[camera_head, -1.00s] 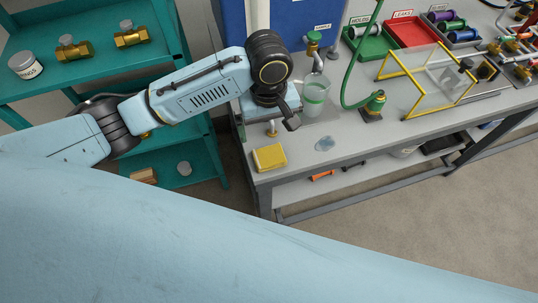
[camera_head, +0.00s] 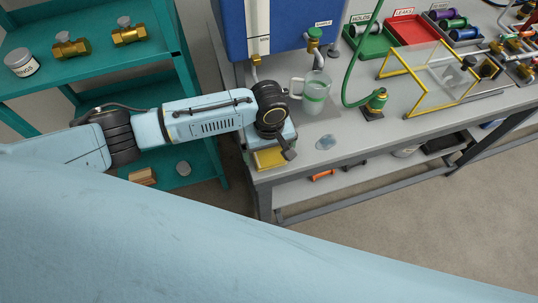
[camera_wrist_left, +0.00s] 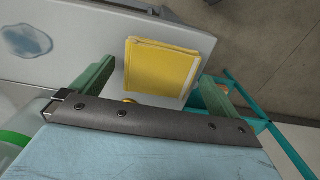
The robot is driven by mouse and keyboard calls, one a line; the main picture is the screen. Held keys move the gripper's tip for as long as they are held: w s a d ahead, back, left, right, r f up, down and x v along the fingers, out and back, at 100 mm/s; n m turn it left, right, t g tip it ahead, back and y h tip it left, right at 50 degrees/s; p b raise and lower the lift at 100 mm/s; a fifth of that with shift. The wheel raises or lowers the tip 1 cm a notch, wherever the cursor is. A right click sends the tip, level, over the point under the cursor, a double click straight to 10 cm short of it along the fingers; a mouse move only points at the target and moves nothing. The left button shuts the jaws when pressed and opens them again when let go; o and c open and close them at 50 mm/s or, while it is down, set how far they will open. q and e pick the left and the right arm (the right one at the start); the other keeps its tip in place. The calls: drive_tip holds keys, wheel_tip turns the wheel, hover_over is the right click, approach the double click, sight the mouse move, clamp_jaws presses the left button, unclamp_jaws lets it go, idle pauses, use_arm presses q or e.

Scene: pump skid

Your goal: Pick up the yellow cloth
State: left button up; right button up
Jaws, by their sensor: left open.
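The yellow cloth (camera_head: 268,160) is a folded, flat square pad at the near left corner of the grey bench. My left gripper (camera_head: 279,149) is over it and hides part of it in the head view. In the left wrist view, the cloth (camera_wrist_left: 160,68) shows between and beyond the two green fingers of my open left gripper (camera_wrist_left: 158,73). The fingers have nothing between them that I can see gripped; the gap in height to the cloth cannot be told. My right gripper is not in view.
A clear jug (camera_head: 314,92) and a wet patch (camera_head: 326,142) are right of the gripper. The blue tank (camera_head: 285,25) with taps stands behind. A teal shelf (camera_head: 205,140) is at the left. A green hose fitting (camera_head: 374,103) and a yellow-framed clear guard (camera_head: 430,78) are farther right.

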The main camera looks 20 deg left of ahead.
sight(269, 154)
use_arm(q)
drive_tip(key=shift+f, duration=0.25)
drive_tip(key=c, duration=1)
wheel_tip(269, 154, up, 10)
drive_tip(key=shift+r+p, duration=0.1)
drive_tip(key=shift+p, duration=0.55)
